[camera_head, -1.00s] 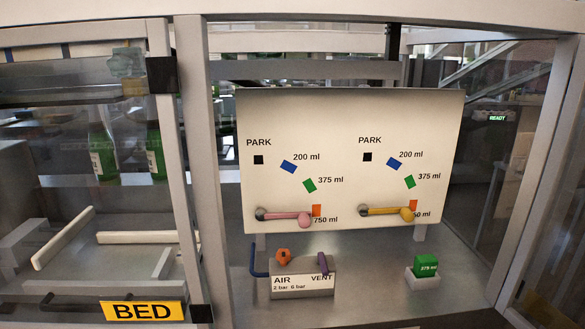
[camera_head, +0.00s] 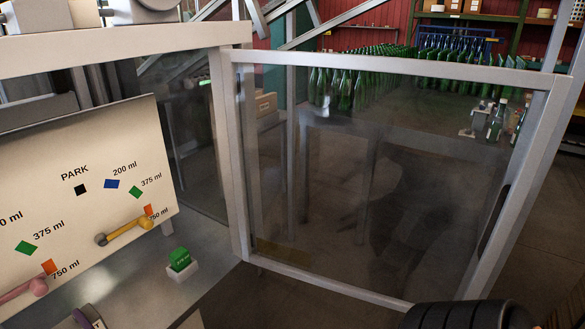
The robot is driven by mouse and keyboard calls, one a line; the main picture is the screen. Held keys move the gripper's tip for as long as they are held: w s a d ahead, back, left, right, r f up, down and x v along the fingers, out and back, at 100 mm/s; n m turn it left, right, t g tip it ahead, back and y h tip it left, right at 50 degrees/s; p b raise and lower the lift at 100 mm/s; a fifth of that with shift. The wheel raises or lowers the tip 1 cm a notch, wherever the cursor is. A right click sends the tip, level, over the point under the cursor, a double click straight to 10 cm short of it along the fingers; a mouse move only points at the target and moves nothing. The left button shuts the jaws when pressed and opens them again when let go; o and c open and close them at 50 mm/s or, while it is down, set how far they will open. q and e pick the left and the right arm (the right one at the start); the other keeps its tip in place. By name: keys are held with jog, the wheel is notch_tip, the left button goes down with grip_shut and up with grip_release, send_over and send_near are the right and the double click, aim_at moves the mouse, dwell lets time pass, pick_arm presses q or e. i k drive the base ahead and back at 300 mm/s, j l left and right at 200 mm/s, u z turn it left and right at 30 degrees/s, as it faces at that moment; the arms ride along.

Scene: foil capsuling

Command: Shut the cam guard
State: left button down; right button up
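The cam guard appears to be the clear door in a grey metal frame (camera_head: 390,66). It stands swung open, out to the right of the machine opening, with its left upright by the machine's corner post. A dark handle (camera_head: 494,218) is on its right upright. The cam panel (camera_head: 130,120) stands uncovered at the left, with a yellow-knobbed lever (camera_head: 124,232) and a pink lever (camera_head: 22,292) both pointing at the 750 ml marks. Neither gripper's fingers can be made out. A black ribbed part at the bottom right edge may be mine.
A green 375 block (camera_head: 179,260) sits on the machine bed below the panel. A purple knob (camera_head: 88,316) is at the bottom left. Through the door I see many green bottles (camera_head: 400,75) on a table. Bare floor (camera_head: 300,303) lies below the door.

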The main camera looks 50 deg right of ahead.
aim_at(511, 199)
jog(key=k+l+z, duration=0.1)
jog(key=l, duration=0.25)
jog(key=k+l+z, duration=0.1)
jog(key=l, duration=0.25)
jog(key=k+l+z, duration=0.1)
jog(key=l, duration=0.3)
jog(key=k+l+z, duration=0.15)
jog(key=l, duration=1.1)
jog(key=l+u, duration=0.35)
jog(key=l, duration=0.2)
jog(key=l+u, duration=0.4)
jog(key=k+l+u, duration=0.2)
jog(key=l+u, duration=0.15)
jog(key=l, duration=0.25)
